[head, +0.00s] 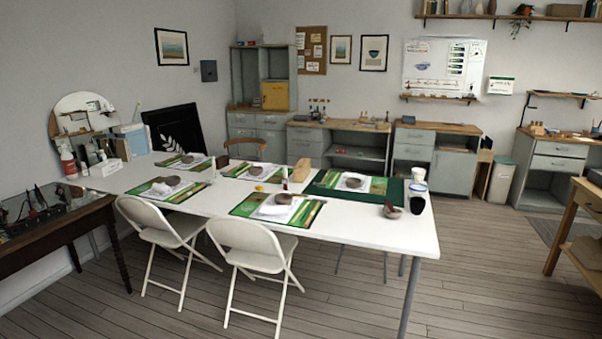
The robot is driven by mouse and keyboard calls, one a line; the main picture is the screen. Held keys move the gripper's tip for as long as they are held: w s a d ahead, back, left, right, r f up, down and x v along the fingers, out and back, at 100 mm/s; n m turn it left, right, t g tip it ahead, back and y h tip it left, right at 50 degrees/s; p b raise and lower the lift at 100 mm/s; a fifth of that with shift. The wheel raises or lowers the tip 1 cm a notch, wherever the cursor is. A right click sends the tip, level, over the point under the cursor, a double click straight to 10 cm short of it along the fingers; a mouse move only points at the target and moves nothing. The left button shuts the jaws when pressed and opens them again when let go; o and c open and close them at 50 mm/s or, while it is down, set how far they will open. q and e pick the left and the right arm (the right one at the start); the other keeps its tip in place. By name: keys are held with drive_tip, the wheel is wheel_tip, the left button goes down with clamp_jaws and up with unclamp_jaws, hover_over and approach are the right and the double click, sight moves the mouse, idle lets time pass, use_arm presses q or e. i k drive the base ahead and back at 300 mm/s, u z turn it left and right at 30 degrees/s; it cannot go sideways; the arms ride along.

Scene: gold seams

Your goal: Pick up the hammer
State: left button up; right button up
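I cannot make out a hammer for certain in the head view. Small dark items with some red parts (32,212) lie on the dark wooden table at the left edge, too small to identify. Other small items (318,108) on the far cabinets are also too small to identify. Neither of my grippers is in view.
A long white table (402,232) holds several green mats with bowls and cloths. Two white folding chairs (252,252) stand at its near side. Grey cabinets (410,152) line the back wall. A wooden table (562,215) stands at right. The floor (500,270) between is clear.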

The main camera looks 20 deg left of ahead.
sight(228, 173)
drive_tip(key=z, duration=0.85)
drive_tip(key=i, duration=5.15)
drive_tip(key=u, duration=1.15)
drive_tip(key=i, duration=3.45)
drive_tip(key=z, duration=0.05)
